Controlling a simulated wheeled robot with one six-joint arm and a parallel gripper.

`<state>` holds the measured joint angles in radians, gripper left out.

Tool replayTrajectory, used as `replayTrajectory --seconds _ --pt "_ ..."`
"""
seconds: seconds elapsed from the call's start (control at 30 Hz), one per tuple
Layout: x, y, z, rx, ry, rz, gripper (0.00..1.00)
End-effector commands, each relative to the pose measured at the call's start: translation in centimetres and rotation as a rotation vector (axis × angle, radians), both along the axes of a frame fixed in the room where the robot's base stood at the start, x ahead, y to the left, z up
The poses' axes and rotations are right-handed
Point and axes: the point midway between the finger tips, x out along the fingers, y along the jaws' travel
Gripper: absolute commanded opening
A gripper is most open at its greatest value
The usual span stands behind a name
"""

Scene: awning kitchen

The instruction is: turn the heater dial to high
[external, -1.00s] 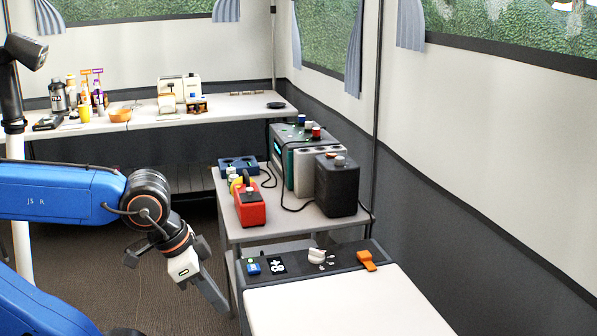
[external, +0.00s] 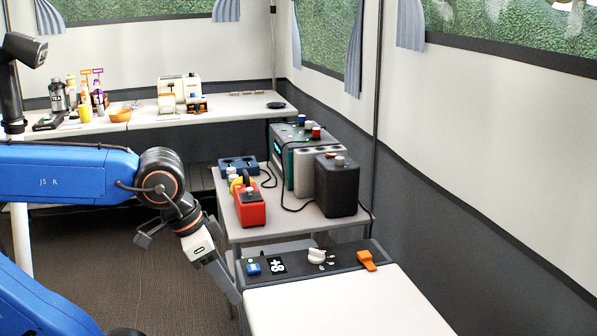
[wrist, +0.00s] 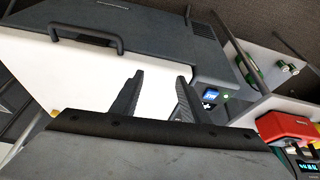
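A dark control panel (external: 300,270) runs along the back edge of a white-topped unit. A white dial (external: 316,256) with a pointer sits on it, between a black display with white marks (external: 277,265) and an orange switch (external: 366,260). A small blue display (external: 253,268) is at the panel's left; a blue-lit one also shows in the wrist view (wrist: 212,97). My gripper (external: 234,292) is left of the unit, close to its left edge and apart from the dial. In the wrist view my gripper (wrist: 160,85) has its two fingers spread, with nothing between them. I cannot make out the dial there.
The white top (external: 345,305) is bare. Behind the panel, a grey table (external: 285,234) carries a red device (external: 249,205), a black box (external: 338,187) and other appliances with cables. A long counter (external: 220,110) stands at the back. Carpet is open to the left.

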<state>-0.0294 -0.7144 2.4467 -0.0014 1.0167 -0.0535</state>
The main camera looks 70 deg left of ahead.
Motion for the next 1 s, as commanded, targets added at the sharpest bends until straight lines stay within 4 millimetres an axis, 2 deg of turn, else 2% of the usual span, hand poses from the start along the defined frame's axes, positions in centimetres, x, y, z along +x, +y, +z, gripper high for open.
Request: replayTrajectory --seconds 0.03,0.2,0.5,0.8,1.0 --pt "1.4 0.4 1.6 -0.009 0.008 0.034 0.41" --pt "5.8 2.1 7.1 -0.045 0.044 0.171 0.41" --pt "13.6 6.1 15.4 -0.105 0.103 0.418 0.41" --pt "21.0 11.5 21.8 -0.16 0.157 0.664 0.41" --pt "25.5 15.7 24.9 -0.195 0.192 0.831 0.41"
